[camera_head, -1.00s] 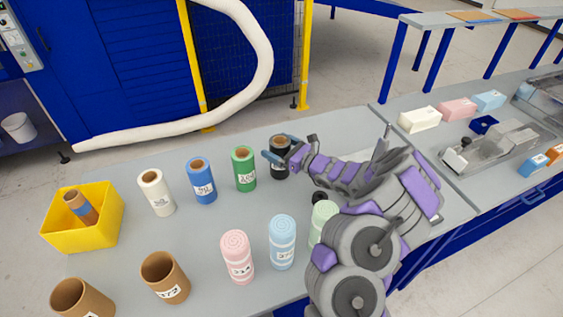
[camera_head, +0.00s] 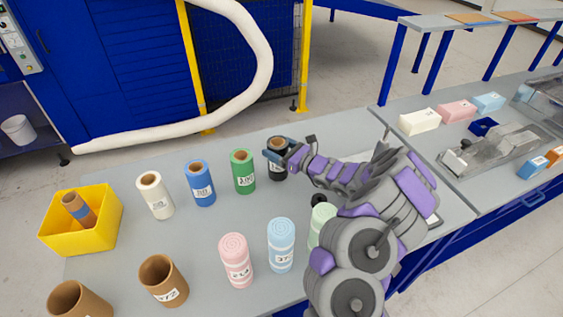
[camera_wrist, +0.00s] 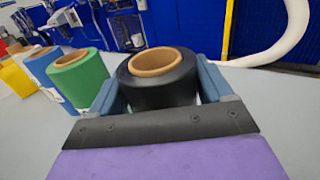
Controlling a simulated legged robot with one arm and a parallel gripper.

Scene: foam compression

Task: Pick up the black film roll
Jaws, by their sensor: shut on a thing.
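The black film roll (camera_head: 277,166) stands upright at the back of the grey table, at the right end of a row of rolls. It has a brown cardboard core and a pale label low on its side. In the wrist view the black roll (camera_wrist: 160,88) sits between the two blue-grey fingers of my gripper (camera_wrist: 160,92), one on each side. My gripper (camera_head: 277,151) is shut on the upper part of the roll. The lower part of the roll is hidden in the wrist view.
A green roll (camera_head: 243,172) stands just left of the black one, then a blue roll (camera_head: 200,184) and a white roll (camera_head: 155,196). Pink (camera_head: 236,262) and light blue (camera_head: 281,246) foam rolls stand in front. A yellow bin (camera_head: 81,232) is at far left.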

